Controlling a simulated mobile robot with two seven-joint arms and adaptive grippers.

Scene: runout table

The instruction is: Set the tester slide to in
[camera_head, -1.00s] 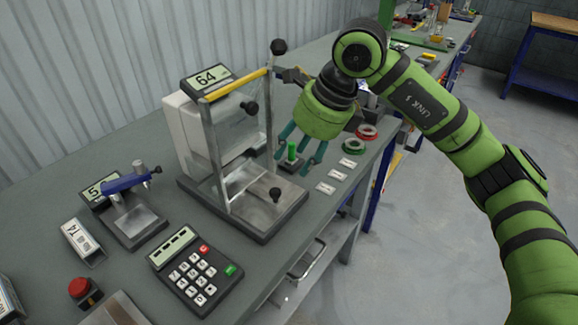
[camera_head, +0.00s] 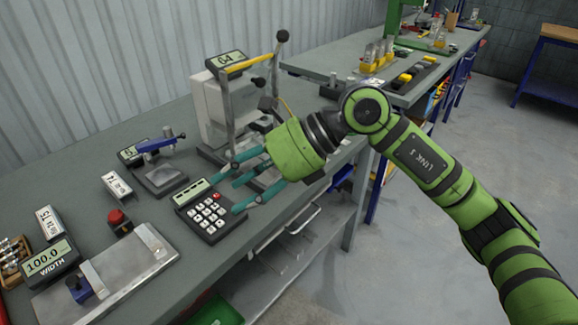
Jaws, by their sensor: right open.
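The tester with the "64" display (camera_head: 226,61) stands at the back of the grey table; it has a metal frame, a yellow bar (camera_head: 250,62) and black knobs. Its lower front and base are partly hidden behind my right gripper, so I cannot tell the slide's position. My right gripper (camera_head: 231,186) is green with teal fingers, spread open and empty. It points left, in front of the tester, with its fingertips near the keypad's (camera_head: 207,212) right edge in the picture. My left gripper is not in view.
A second bench (camera_head: 320,62) with bottles is behind. The floor at right is clear.

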